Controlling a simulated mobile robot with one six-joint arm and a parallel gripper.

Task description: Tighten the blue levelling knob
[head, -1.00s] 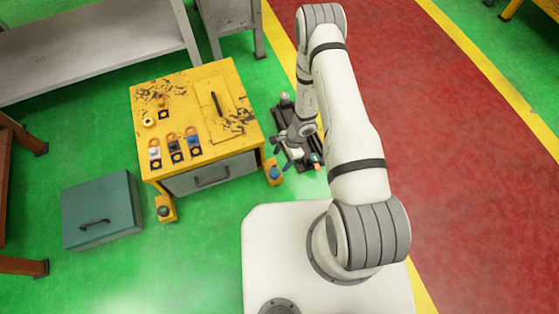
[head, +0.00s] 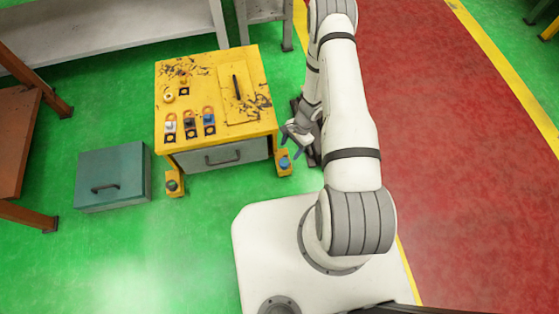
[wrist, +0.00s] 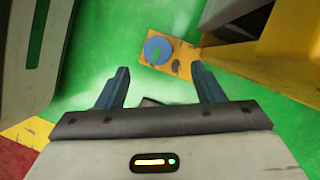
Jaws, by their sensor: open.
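The blue levelling knob (head: 285,163) sits on a small yellow foot bracket (head: 284,173) at the front right corner of the yellow cabinet. In the wrist view the knob (wrist: 158,50) is a round blue disc on the yellow bracket (wrist: 182,66), beyond the fingertips and roughly between them. My gripper (head: 291,137) is just right of the cabinet, above and close to the knob in the head view. In the wrist view my gripper (wrist: 162,80) has its two blue-grey fingers spread apart with nothing between them. It is not touching the knob.
The yellow cabinet (head: 215,135) carries several small parts on top and has a grey drawer (head: 225,156). A dark knob (head: 172,186) is on its front left foot. A teal box (head: 113,172) stands on the green floor at left. A dark fixture stands behind my gripper.

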